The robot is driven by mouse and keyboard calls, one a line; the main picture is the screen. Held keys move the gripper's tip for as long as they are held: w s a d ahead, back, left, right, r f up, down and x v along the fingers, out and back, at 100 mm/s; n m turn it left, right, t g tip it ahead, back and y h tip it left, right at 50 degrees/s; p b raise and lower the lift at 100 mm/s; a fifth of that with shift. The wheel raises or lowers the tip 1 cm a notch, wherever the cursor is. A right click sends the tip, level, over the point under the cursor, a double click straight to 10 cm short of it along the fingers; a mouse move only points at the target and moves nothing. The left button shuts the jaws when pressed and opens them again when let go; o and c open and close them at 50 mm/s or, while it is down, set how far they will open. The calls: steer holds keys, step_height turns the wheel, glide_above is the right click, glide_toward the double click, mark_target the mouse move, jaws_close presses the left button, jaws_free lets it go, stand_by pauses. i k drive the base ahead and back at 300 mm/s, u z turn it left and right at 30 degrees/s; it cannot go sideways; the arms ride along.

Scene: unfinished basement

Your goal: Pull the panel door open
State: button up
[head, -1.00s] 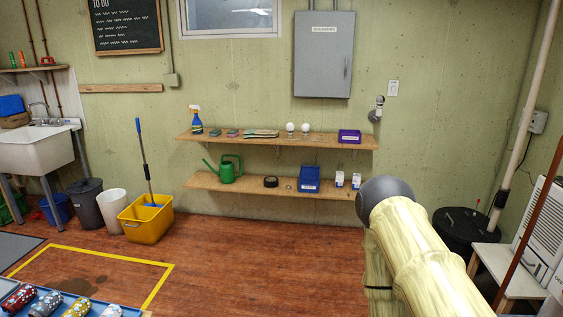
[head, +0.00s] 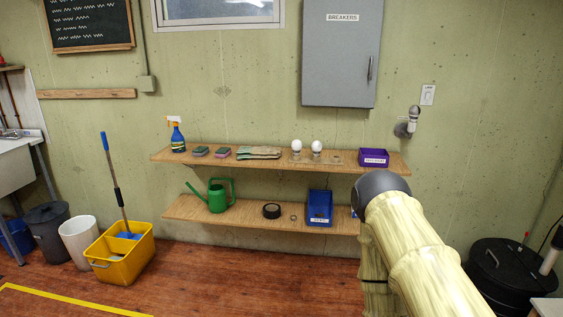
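The panel door (head: 341,62) is the grey front of a wall box labelled "BREAKERS", at the top of the head view right of centre. It looks shut, and the top of the box is cut off by the picture edge. A dark upright handle (head: 369,69) sits near its right edge. My arm rises from the lower right of the head view, ending in a dark rounded joint in front of the shelves, below and right of the panel. My gripper cannot be seen, so its fingers and anything in them are hidden.
Below the panel, an upper shelf (head: 219,164) holds a spray bottle (head: 176,135), bulbs and a purple bin (head: 374,157). A lower shelf (head: 259,221) holds a watering can (head: 219,196) and a blue bin (head: 319,208). A lamp fixture (head: 408,125) juts from the wall. Floor is clear before the shelves.

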mark_target(341, 40)
steer(key=i, duration=2.65)
steer(key=u, duration=2.05)
steer(key=i, duration=0.6)
steer(key=z, duration=2.6)
